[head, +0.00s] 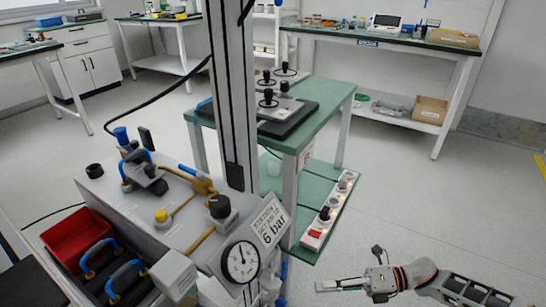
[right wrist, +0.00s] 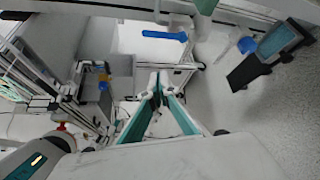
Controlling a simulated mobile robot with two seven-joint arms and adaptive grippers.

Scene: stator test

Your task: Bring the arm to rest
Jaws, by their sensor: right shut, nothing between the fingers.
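My right gripper (head: 322,286) is at the lower right of the head view, its arm coming in from the right edge. It is over the open floor, to the right of the test bench, and touches nothing that I can see. In the right wrist view its two green-edged fingers (right wrist: 157,84) run together at the tips, shut with nothing between them. My left gripper is in neither view.
The test bench (head: 180,206) carries a pressure gauge (head: 240,262), a 6 bar label and a red bin (head: 82,240). Behind it stands a green table (head: 318,112); a power strip (head: 330,212) lies on its lower shelf. Floor (head: 420,210) is free at right.

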